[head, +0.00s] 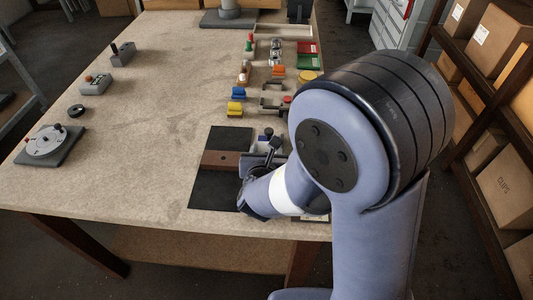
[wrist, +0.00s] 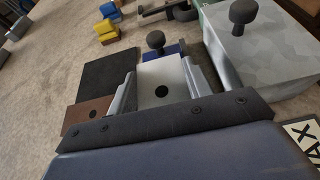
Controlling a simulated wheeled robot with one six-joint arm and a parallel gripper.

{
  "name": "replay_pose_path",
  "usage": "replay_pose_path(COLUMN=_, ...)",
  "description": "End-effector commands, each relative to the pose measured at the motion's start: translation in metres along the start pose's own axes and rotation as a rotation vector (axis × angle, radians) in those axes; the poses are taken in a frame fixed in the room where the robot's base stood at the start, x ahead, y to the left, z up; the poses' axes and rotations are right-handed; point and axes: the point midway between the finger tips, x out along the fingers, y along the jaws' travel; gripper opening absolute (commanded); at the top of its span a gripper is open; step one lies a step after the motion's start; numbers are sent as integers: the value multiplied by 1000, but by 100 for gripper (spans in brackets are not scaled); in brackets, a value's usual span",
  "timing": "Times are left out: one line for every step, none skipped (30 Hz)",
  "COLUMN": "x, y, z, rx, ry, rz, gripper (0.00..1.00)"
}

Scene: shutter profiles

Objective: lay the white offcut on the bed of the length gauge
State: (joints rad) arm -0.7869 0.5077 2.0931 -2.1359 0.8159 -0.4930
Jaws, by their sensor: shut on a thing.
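The white offcut (wrist: 163,72), a flat pale piece with a dark round hole, sits between the two grey fingers of my gripper (wrist: 162,90) in the wrist view. My gripper is shut on it. In the head view my gripper (head: 264,158) is at the front right of the table, partly hidden by my arm. A blue part with a black knob (wrist: 155,41) shows just beyond the offcut, and a grey block (wrist: 268,45) with another black knob stands to its right. I cannot tell which of these belongs to the length gauge, nor whether the offcut touches anything below.
A brown bar (head: 221,159) lies across a black mat (head: 212,188) left of my gripper. Yellow (head: 235,108) and blue (head: 239,92) blocks lie beyond. A round dial fixture (head: 47,142) stands at the far left. The table's middle left is clear.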

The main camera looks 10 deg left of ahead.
Motion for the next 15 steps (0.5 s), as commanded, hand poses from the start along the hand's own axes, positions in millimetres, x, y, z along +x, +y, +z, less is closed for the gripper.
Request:
replay_pose_path(x=2, y=0, z=-4, rx=-2, ry=0, rz=0, gripper=25)
replay_pose_path(x=2, y=0, z=-5, rx=-1, ry=0, rz=0, gripper=25)
replay_pose_path(x=3, y=0, z=-6, rx=0, ry=-1, rz=0, gripper=25)
replay_pose_path(x=3, y=0, z=-6, rx=1, ry=-1, rz=0, gripper=25)
replay_pose_path(x=3, y=0, z=-6, rx=1, ry=-2, rz=0, gripper=25)
replay_pose_path(x=2, y=0, z=-6, rx=1, ry=-2, rz=0, gripper=25)
replay_pose_path(x=2, y=0, z=-6, rx=1, ry=-2, rz=0, gripper=25)
replay_pose_path(x=2, y=0, z=-6, rx=1, ry=-2, rz=0, gripper=25)
replay_pose_path(x=2, y=0, z=-6, rx=1, ry=-2, rz=0, gripper=25)
replay_pose_path(x=2, y=0, z=-6, rx=1, ry=-2, rz=0, gripper=25)
replay_pose_path(x=3, y=0, z=-6, rx=1, ry=-2, rz=0, gripper=25)
replay_pose_path(x=3, y=0, z=-8, rx=1, ry=-2, rz=0, gripper=25)
replay_pose_path(x=4, y=0, z=-9, rx=1, ry=-2, rz=0, gripper=25)
replay_pose_path(x=4, y=0, z=-9, rx=1, ry=-2, rz=0, gripper=25)
replay_pose_path(x=4, y=0, z=-10, rx=1, ry=-2, rz=0, gripper=25)
